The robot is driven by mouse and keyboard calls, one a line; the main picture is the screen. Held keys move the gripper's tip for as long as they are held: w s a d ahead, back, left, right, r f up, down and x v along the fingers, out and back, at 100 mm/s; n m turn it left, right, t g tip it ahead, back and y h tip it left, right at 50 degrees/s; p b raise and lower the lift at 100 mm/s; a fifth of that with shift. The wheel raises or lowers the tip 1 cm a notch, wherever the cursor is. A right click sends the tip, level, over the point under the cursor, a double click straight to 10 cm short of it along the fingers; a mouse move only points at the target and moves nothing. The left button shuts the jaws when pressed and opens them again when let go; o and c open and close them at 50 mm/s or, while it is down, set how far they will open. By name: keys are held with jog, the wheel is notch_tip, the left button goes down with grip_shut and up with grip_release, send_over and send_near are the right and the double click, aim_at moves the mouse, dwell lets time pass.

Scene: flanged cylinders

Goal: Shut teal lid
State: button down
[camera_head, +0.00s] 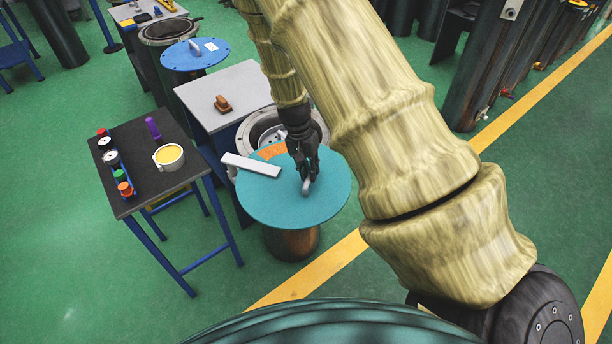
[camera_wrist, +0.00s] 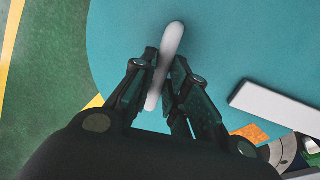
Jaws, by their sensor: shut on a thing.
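The teal lid (camera_head: 265,205) is a large flat disc with an orange patch and a pale bar (camera_head: 251,165) on its top. It overhangs the open flanged cylinder (camera_head: 262,127), whose grey rim shows behind it, so the opening is partly uncovered. A rusty cylinder body (camera_head: 292,243) shows below the lid's front. My gripper (camera_head: 306,184) is over the lid, shut on its grey handle. In the wrist view the fingers (camera_wrist: 165,82) sit either side of the pale handle (camera_wrist: 166,62), and the teal surface (camera_wrist: 220,45) fills much of the picture.
A grey bench (camera_head: 228,88) stands behind, beside a blue-lidded cylinder (camera_head: 195,54). Dark cylinders (camera_head: 487,65) stand at right. Green floor is clear in front left.

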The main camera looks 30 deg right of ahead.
jog(key=w+d+n, duration=0.1)
jog(key=w+d, duration=0.2)
jog(key=w+d+n+b, duration=0.1)
jog(key=w+d+n, duration=0.1)
jog(key=w+d, duration=0.1)
jog(key=shift+d+f+t+h, duration=0.1)
jog(key=shift+d+t+h, duration=0.1)
jog(key=shift+t+h, duration=0.1)
jog(key=w+d+n, duration=0.1)
jog(key=w, duration=0.1)
jog(key=w+d+n, duration=0.1)
jog(key=w, duration=0.1)
jog(key=w+d+n+b, duration=0.1)
jog(key=w, duration=0.1)
jog(key=shift+d, duration=0.25)
jog(key=w+d+n+t+b, duration=0.1)
jog(key=w+n, duration=0.4)
jog(key=w, duration=0.8)
jog(key=shift+w+d+n+b, duration=0.3)
jog(key=shift+d+b, duration=0.4)
jog(key=shift+b, duration=0.35)
jog(key=c, duration=1.4)
grip_release()
jog(key=shift+s, duration=0.1)
jog(key=shift+r, duration=0.2)
